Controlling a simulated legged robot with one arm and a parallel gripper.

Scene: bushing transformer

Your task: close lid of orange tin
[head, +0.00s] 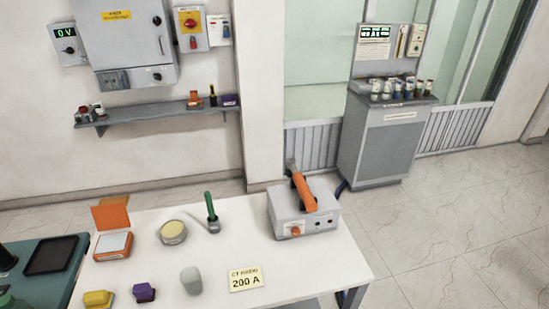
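The orange tin (113,246) sits on the white table at its far left part. It is a low square box with an orange body and a light grey top surface or filling. Its orange lid (111,214) stands up from the back edge, open and leaning slightly back. My gripper does not show in the head view, so its state and its distance from the tin are hidden.
The white table (325,265) also holds a round yellow-topped tin (173,232), a green-handled tool (211,212), a grey box with orange handle (303,212), a grey cup (191,280), yellow (98,299) and purple (144,292) blocks and a card (245,279). A wall shelf (155,116) hangs behind.

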